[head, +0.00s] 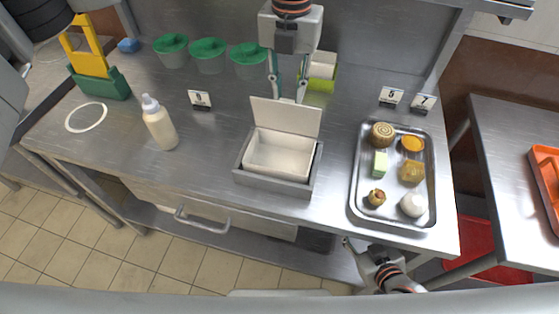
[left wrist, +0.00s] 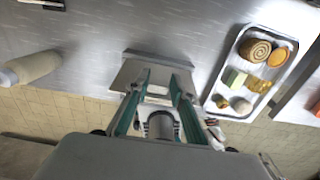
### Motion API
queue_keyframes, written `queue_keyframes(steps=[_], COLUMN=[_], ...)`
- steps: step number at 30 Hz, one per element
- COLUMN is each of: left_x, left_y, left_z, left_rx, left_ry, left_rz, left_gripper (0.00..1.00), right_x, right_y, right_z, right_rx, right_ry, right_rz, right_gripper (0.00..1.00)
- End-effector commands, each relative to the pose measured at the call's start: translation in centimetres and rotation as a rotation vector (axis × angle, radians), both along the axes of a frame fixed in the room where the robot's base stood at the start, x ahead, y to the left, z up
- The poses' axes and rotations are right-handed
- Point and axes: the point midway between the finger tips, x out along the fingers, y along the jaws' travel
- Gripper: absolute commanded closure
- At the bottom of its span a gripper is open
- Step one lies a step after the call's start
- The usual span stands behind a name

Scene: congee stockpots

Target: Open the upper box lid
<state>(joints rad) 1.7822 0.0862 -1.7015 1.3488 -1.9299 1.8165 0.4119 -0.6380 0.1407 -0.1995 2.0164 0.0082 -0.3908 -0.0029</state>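The box (head: 277,160) stands in a grey tray-like base (head: 272,186) near the middle of the counter. Its white inside is visible and looks empty. Its pale lid (head: 286,116) stands raised at the back edge, leaning back. My left gripper (head: 288,98) points down just behind the lid's top edge, its two teal fingers apart with nothing between them. In the left wrist view the open fingers (left wrist: 160,75) lie in front of the lid (left wrist: 128,74); contact cannot be told. My right gripper (head: 362,250) is low at the counter's front edge, its fingers unclear.
A metal tray (head: 354,192) with several food items is right of the box. A squeeze bottle (head: 159,124) and white ring (head: 86,117) are left. Green-lidded cups (head: 209,56) and a green-white item (head: 321,72) stand behind. Counter between bottle and box is clear.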

Motion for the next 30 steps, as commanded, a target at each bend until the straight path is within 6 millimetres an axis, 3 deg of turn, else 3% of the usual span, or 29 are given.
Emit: queue_keyframes(steps=[30], left_x=[2.6], left_y=[-0.7], left_z=[-0.1], left_rx=[0.0], left_ry=[-0.001], left_rz=[0.0], left_gripper=[0.8], right_x=[0.4], right_y=[0.0], right_z=[0.5], right_rx=[-0.002], right_ry=[-0.005], right_rz=[0.001], right_gripper=[0.6])
